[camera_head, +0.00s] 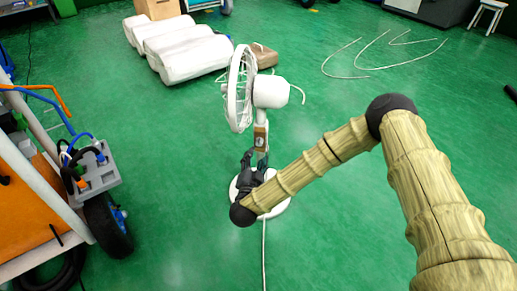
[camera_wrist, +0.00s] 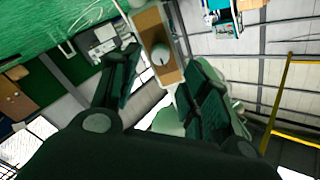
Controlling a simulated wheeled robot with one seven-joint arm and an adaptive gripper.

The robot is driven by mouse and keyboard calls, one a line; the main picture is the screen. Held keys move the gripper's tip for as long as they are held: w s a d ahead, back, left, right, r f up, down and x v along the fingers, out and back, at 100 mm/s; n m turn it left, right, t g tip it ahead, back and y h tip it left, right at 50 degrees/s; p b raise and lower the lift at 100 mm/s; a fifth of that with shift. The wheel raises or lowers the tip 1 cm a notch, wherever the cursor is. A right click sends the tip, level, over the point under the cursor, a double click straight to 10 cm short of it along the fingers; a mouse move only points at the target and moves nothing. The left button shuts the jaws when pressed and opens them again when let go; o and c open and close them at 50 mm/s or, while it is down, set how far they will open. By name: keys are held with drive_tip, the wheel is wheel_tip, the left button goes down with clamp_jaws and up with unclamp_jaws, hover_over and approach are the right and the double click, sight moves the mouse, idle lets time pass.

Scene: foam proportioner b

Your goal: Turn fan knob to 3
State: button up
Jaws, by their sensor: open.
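A white standing fan (camera_head: 241,92) stands on the green floor, its caged head turned to the left in the head view. Its stem carries a brown panel (camera_head: 261,131) with a small round fan knob (camera_head: 260,142). In the wrist view the brown panel (camera_wrist: 152,27) and the pale round knob (camera_wrist: 161,55) show between and just beyond my fingers. My gripper (camera_head: 254,157) is open and empty, pointing up at the panel from below. Both dark fingers flank the knob in the wrist view (camera_wrist: 160,68); contact cannot be told. The knob's setting is too small to read.
The fan's round white base (camera_head: 279,208) lies partly behind my arm, with a white cord (camera_head: 264,250) running toward the front. A cart (camera_head: 35,190) with a black wheel stands at left. White rolls (camera_head: 180,50) and a brown box (camera_head: 264,56) lie behind. Floor at right is mostly clear.

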sight(259, 144)
drive_tip(key=shift+w+d+b, duration=0.2)
drive_tip(key=shift+w+b, duration=0.15)
drive_tip(key=shift+w, duration=0.85)
drive_tip(key=shift+w+d+b, duration=0.15)
drive_tip(key=shift+w+b, duration=0.25)
drive_tip(key=shift+w, duration=0.75)
drive_tip(key=shift+w+d+b, duration=0.2)
drive_tip(key=shift+w+b, duration=0.15)
drive_tip(key=shift+w, duration=0.85)
drive_tip(key=shift+c, duration=0.5)
clamp_jaws()
